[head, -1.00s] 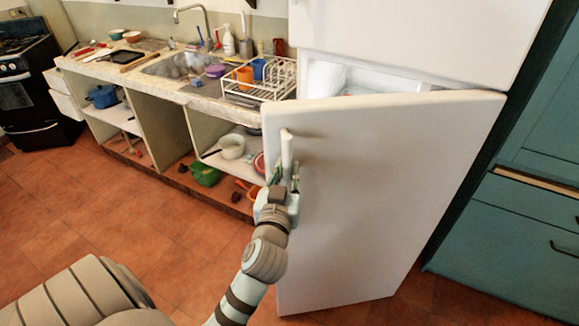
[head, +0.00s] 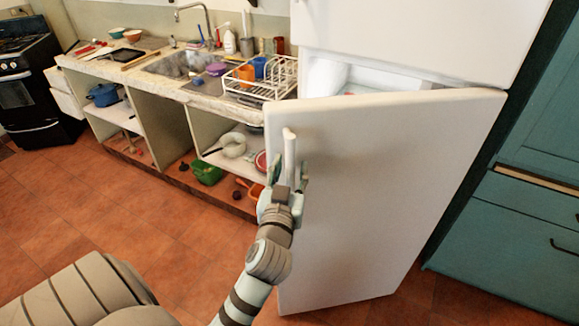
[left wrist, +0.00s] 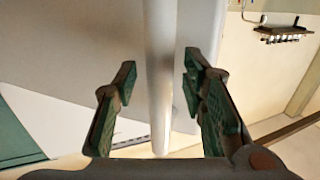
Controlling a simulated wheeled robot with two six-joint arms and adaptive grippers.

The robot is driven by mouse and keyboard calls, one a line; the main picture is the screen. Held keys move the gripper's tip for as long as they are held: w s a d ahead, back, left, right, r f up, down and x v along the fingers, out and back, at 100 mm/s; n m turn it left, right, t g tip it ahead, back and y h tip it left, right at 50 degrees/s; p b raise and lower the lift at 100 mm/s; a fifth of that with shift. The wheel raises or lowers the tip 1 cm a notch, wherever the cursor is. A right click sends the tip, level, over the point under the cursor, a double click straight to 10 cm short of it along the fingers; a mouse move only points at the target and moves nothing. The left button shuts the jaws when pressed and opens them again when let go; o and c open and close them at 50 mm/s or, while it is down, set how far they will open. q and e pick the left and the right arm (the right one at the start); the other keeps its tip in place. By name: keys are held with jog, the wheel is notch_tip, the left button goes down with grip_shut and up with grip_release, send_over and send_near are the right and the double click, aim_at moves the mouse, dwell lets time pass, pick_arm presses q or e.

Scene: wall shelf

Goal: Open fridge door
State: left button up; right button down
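The white lower fridge door (head: 370,200) stands ajar, swung out from the fridge body, with part of the inside (head: 365,79) showing above its top edge. Its vertical white handle (head: 289,150) is near the door's left edge. My left gripper (head: 290,176) is at the lower part of the handle. In the left wrist view, its green-padded fingers (left wrist: 160,78) are spread apart on either side of the handle (left wrist: 160,110), with gaps showing on both sides. My right gripper is out of view.
A counter with a sink (head: 183,64) and a dish rack (head: 265,82) stands left of the fridge, with open shelves below. A teal cabinet (head: 510,240) is on the right. Tiled floor (head: 130,215) is clear at the left.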

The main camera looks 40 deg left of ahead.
pick_arm(q)
send_near(294, 119)
jog(key=x, duration=0.4)
jog(key=shift+w+a, duration=0.15)
jog(key=shift+w, duration=0.15)
